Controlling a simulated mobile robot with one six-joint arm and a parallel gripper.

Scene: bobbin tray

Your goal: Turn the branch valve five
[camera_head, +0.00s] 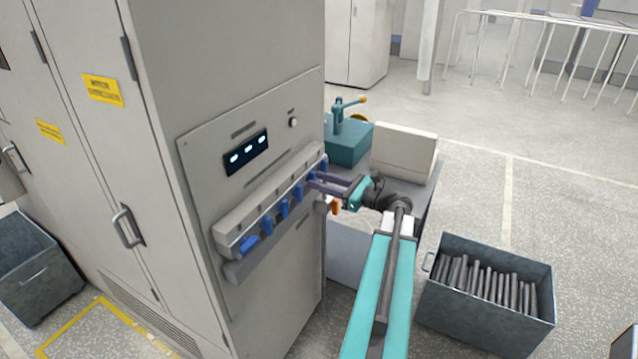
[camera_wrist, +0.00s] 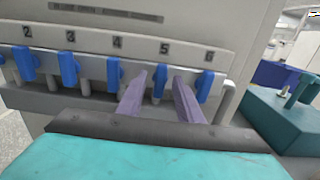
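A row of blue valve handles runs along a pale manifold (camera_head: 262,206) on the cabinet front. In the wrist view the number labels 2 to 6 show above them. The handle of branch valve five (camera_wrist: 160,80) hangs upright under label 5. My gripper (camera_wrist: 160,97) is open, with one purple finger on each side of this handle. The fingers look apart from it, though the exact depth is hard to judge. In the head view my gripper (camera_head: 326,184) reaches the manifold's right part from the right, and its fingers partly hide the handles there.
Handle four (camera_wrist: 114,73) and handle six (camera_wrist: 206,86) stand close outside my fingers. A teal block with a lever (camera_head: 347,142) and a beige box (camera_head: 404,150) stand behind my arm. A grey bin of rods (camera_head: 488,320) is at the right.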

